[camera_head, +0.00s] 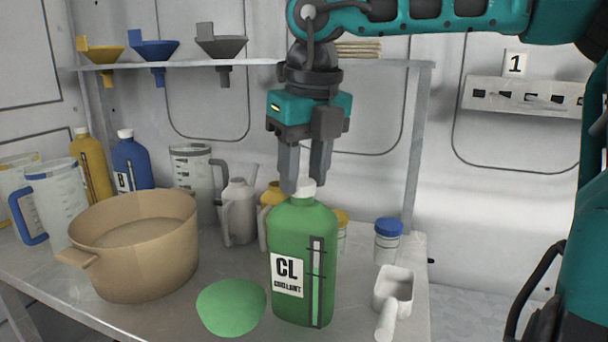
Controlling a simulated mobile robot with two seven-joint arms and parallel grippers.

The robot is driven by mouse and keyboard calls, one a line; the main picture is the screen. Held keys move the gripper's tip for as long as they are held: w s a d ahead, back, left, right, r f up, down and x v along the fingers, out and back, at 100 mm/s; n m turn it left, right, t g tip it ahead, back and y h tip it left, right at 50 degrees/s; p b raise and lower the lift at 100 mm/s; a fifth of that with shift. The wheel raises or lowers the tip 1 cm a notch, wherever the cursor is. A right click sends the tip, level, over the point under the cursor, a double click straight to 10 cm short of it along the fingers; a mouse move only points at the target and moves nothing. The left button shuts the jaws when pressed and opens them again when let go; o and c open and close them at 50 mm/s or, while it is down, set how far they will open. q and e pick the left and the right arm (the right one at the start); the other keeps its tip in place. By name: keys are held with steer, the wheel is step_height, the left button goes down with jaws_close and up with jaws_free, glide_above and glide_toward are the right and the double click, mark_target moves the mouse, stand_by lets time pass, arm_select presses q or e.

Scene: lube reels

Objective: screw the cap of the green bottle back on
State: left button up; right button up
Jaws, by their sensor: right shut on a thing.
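The green bottle (300,250) stands upright on the bench, with a white "CL" label on its front. Its white cap (306,187) is at the bottle's mouth, partly hidden by the fingers; I cannot tell how far it is threaded. My right gripper (305,180) comes down from above, fingers pointing down, and is shut on the cap. My left gripper is not in view.
A tan pot (135,245) stands left of the bottle, and a green round mat (231,307) lies in front of it. A white scoop (392,298) and a blue-lidded jar (388,240) are to the right. Jugs and bottles crowd the back left. A shelf (270,62) with funnels runs behind.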

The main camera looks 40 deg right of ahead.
mark_target(304, 183)
steer(key=o, duration=1.1)
steer(key=shift+o, duration=0.3)
steer(key=shift+o, duration=1.3)
steer(key=shift+r+p, duration=2.5)
steer(key=shift+r, duration=0.55)
steer(key=shift+f, duration=0.1)
